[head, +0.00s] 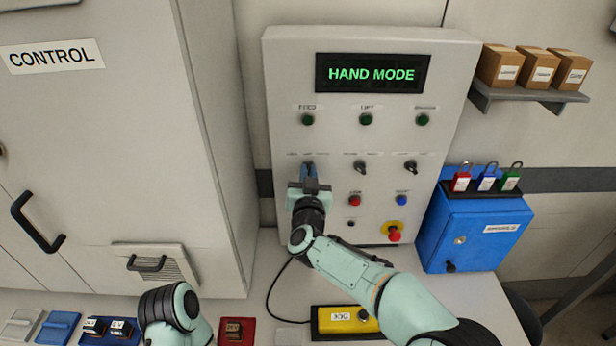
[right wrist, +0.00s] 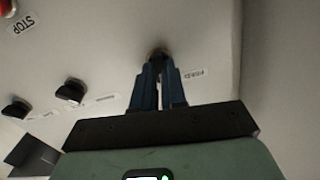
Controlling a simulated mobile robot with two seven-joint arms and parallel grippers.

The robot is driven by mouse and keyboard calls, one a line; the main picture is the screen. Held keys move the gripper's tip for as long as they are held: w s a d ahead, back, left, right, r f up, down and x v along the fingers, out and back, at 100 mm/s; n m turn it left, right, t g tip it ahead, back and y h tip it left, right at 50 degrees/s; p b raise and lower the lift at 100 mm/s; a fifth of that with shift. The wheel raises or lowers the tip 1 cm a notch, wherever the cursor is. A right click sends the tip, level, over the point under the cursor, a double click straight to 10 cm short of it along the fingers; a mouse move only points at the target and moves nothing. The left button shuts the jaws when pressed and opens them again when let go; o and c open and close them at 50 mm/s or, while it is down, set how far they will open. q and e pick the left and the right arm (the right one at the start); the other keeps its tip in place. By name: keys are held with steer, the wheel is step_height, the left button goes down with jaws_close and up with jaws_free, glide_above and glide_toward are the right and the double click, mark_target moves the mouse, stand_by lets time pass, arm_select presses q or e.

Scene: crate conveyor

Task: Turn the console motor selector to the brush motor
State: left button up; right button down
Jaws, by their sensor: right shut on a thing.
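The grey console (head: 335,130) stands upright against the wall, with a green "HAND MODE" display (head: 372,73). A row of black selector knobs crosses its middle: a middle knob (head: 360,167) and a right knob (head: 410,167) show clearly. My right gripper (head: 309,171) is at the leftmost knob and is shut on it. In the right wrist view its two blue fingers (right wrist: 159,82) close on this dark knob (right wrist: 157,53); the fingers mostly hide it, so its pointing direction cannot be told. The small labels cannot be read surely. My left gripper is not in view.
Below the knobs are a red button (head: 355,200), a blue button (head: 402,200) and a red emergency stop (head: 394,234). A blue box (head: 470,235) with padlocks stands right of the console. A grey cabinet (head: 110,150) is on the left. A yellow device (head: 345,319) lies on the counter.

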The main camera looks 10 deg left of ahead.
steer(key=m+b, duration=0.2)
steer(key=m, duration=0.2)
steer(key=shift+d+f, duration=0.1)
steer(key=shift+f, duration=0.05)
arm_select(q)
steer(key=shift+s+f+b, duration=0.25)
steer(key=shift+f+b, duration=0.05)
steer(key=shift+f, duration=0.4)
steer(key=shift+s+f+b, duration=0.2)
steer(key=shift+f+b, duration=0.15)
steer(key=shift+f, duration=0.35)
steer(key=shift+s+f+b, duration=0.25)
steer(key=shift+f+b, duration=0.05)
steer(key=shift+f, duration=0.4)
arm_select(e)
steer(key=shift+m, duration=2.1)
steer(key=c, duration=1.2)
jaws_free()
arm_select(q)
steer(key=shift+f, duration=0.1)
arm_select(e)
steer(key=shift+s, duration=0.1)
arm_select(q)
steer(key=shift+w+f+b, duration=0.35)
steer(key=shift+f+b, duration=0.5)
steer(key=shift+b, duration=0.3)
arm_select(e)
steer(key=v, duration=1.3)
steer(key=shift+s, duration=0.15)
